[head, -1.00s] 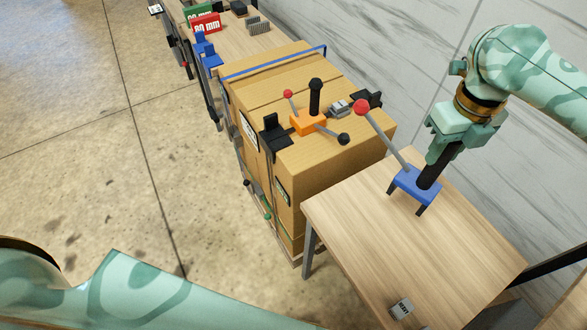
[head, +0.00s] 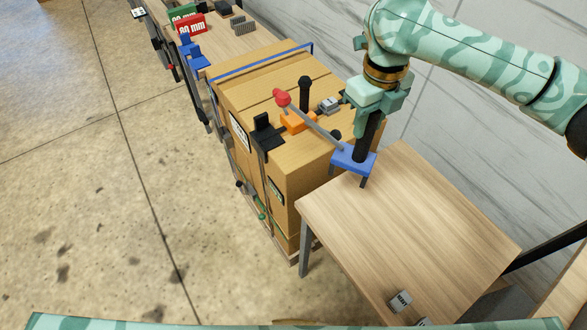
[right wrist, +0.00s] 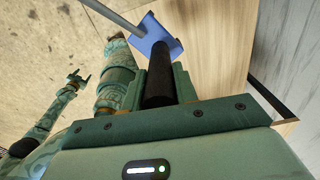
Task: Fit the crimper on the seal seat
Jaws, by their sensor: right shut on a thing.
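The crimper (head: 354,160) has a blue base with short legs, a black post and a grey lever with a red knob. My right gripper (head: 367,132) is shut on its black post. It holds the crimper above the wooden table's far left corner, close to the carton. The right wrist view also shows the blue base (right wrist: 155,38) beyond the post. A grey metal seal (head: 329,105) lies on the carton top between black brackets; I cannot make out the seat clearly. In the right wrist view my left gripper (right wrist: 77,79) is small, empty and open.
The strapped carton (head: 300,185) stands beside the wooden table (head: 400,225). An orange tool (head: 298,121) sits on its top, partly behind the crimper's lever. Small grey seals (head: 400,301) lie at the table's front. A bench with red and green signs stands behind.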

